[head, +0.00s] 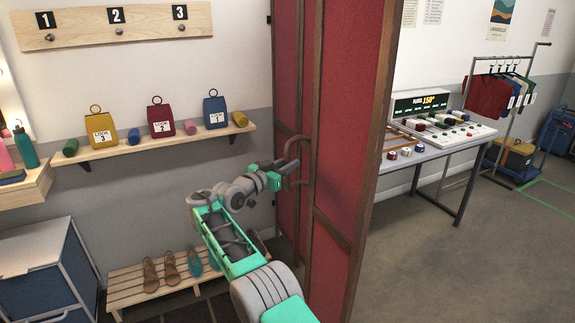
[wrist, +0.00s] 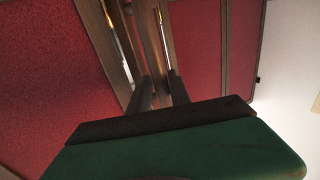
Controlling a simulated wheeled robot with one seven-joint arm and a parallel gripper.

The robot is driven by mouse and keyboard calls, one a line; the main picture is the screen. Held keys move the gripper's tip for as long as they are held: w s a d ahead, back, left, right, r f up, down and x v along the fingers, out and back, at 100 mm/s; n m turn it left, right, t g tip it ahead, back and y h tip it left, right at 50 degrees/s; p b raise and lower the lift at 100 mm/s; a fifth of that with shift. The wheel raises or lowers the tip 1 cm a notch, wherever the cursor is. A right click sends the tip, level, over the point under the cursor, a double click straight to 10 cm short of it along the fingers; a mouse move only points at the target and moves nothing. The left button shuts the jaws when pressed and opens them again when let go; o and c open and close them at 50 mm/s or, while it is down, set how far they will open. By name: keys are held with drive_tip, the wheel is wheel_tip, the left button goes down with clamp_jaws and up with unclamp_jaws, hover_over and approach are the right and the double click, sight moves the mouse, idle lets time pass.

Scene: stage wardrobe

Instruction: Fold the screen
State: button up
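The folding screen (head: 344,130) has red panels in brown wooden frames. It stands upright in the middle of the head view, its panels at an angle to each other. A brown loop handle (head: 304,167) sticks out from its frame on the left. My gripper (head: 283,163) is at this handle. In the wrist view, my gripper's dark fingers (wrist: 162,92) are apart, with brown wood of the screen (wrist: 153,40) showing between and beyond them. I cannot tell whether they press on the handle.
A wall shelf (head: 150,142) with several padlock-shaped bags is on the left, above a slatted shoe bench (head: 130,291). A table (head: 425,153) with a control panel stands right of the screen, a clothes rack (head: 508,120) beyond it.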

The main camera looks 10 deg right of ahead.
drive_tip(key=shift+o, duration=1.5)
drive_tip(key=shift+a, duration=0.3)
drive_tip(key=b+v, duration=0.2)
drive_tip(key=v, duration=0.6)
